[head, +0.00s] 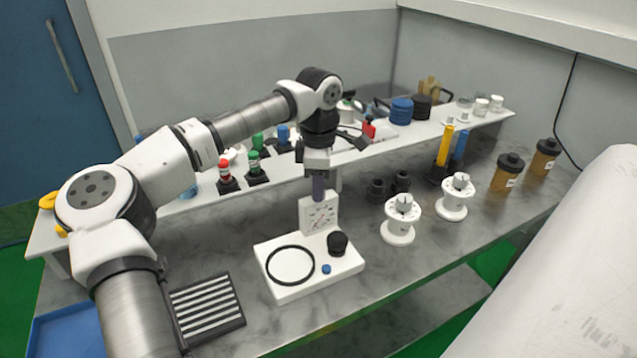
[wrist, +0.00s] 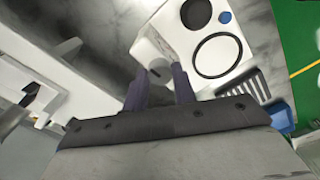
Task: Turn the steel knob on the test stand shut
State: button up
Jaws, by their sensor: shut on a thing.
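The white test stand (head: 300,287) sits on the grey bench and has an upright plate with a dial (head: 319,215) at its back. My gripper (head: 318,187) points down at the top of this plate, its dark fingers close against it. In the wrist view the stand (wrist: 218,57) lies beyond the fingertips, and my gripper (wrist: 160,78) has its two fingers apart, one on each side of a small greyish part at the plate. I take this part to be the steel knob; it is mostly hidden, and I cannot read its turn angle.
The stand's base carries a black ring (head: 291,266), a black knob (head: 337,243) and a blue button (head: 326,269). Two white spools (head: 400,220) stand to the right. A slatted dark rack (head: 207,308) lies to the left. A raised shelf with several items runs behind.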

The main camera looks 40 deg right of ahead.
jog(key=shift+m, duration=0.4)
jog(key=o, duration=1)
notch_tip(320, 180, up, 14)
jog(key=b, duration=0.2)
jog(key=shift+s+f, duration=0.1)
dwell(0.4)
